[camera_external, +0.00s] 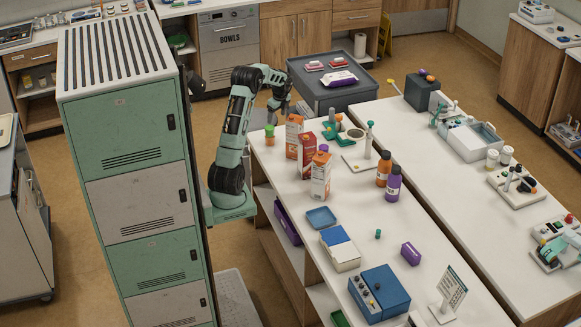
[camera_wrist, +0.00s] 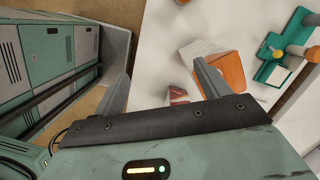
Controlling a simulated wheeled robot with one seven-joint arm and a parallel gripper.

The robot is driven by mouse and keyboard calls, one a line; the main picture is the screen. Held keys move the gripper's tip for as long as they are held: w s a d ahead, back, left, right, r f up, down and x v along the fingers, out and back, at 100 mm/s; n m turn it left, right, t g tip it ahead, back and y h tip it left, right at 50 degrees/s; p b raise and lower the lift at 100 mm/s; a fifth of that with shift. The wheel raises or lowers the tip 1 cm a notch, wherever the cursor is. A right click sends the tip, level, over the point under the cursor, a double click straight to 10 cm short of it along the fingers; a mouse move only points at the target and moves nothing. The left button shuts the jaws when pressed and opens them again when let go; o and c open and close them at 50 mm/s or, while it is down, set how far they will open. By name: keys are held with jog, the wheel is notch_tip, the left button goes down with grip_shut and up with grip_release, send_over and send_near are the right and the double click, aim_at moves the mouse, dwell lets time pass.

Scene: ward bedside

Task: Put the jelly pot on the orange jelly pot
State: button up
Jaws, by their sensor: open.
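My gripper (camera_external: 284,110) hangs above the far left end of the white table, pointing down. In the wrist view its two grey fingers stand wide apart, and no object shows held in the gap (camera_wrist: 160,70). A small orange item with a green upper part (camera_external: 270,135) stands near the table's left edge, below and left of my gripper. It looks like a pot or stacked pots; I cannot tell which. A small purple-topped item (camera_external: 323,148) stands beside the cartons, partly hidden. I cannot make out either jelly pot clearly in the wrist view.
Tall cartons (camera_external: 294,135) stand close to my gripper; an orange-topped carton (camera_wrist: 230,72) shows beside the right finger. A green stand (camera_external: 333,122), a white board (camera_external: 367,161) and bottles (camera_external: 384,168) lie further right. The middle of the white table (camera_external: 285,180) has free room.

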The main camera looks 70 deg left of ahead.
jog(key=s+d+n, duration=0.9)
jog(key=d+n, duration=0.1)
jog(key=d, duration=0.2)
jog(key=s+d+n+t+h, duration=0.1)
jog(key=s+d+n, duration=0.8)
jog(key=d, duration=0.4)
jog(key=shift+s+n, duration=0.4)
jog(key=shift+n, duration=0.2)
jog(key=shift+f, duration=0.1)
